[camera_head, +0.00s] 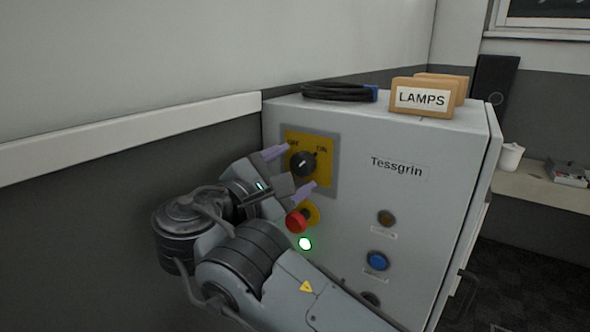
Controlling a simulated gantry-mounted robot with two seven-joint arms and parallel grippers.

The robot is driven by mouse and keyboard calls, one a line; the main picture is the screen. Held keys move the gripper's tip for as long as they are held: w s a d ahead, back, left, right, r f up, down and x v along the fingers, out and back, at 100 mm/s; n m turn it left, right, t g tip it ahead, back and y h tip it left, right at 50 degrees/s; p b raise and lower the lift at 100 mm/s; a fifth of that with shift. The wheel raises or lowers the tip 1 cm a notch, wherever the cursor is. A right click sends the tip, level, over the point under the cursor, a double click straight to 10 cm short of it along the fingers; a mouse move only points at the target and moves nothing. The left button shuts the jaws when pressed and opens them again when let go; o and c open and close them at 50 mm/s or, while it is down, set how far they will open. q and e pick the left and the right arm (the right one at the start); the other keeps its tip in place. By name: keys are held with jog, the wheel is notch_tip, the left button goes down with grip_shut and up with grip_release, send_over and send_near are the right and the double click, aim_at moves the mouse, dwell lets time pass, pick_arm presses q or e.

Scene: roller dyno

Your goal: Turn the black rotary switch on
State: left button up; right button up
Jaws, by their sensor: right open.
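The black rotary switch (302,162) sits on a yellow plate (325,172) marked OFF at upper left and ON at upper right, on the front of a grey cabinet. I cannot tell for sure which mark its pointer faces. My right gripper (302,167) is open, with its purple fingertips apart at the upper left and lower right of the knob. The knob shows between them; I cannot tell whether either finger touches it. The gripper covers the lower left of the plate. My left gripper is not in view.
Just below the gripper are a red mushroom button (296,221) and a lit green lamp (305,244). A blue button (376,261) is lower right. On the cabinet (405,200) lie a coiled black cable (335,92) and a LAMPS box (421,98). A wall stands left.

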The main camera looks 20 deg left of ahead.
jog(key=b+v, duration=0.1)
jog(key=v, duration=0.8)
jog(key=shift+w+f, duration=0.1)
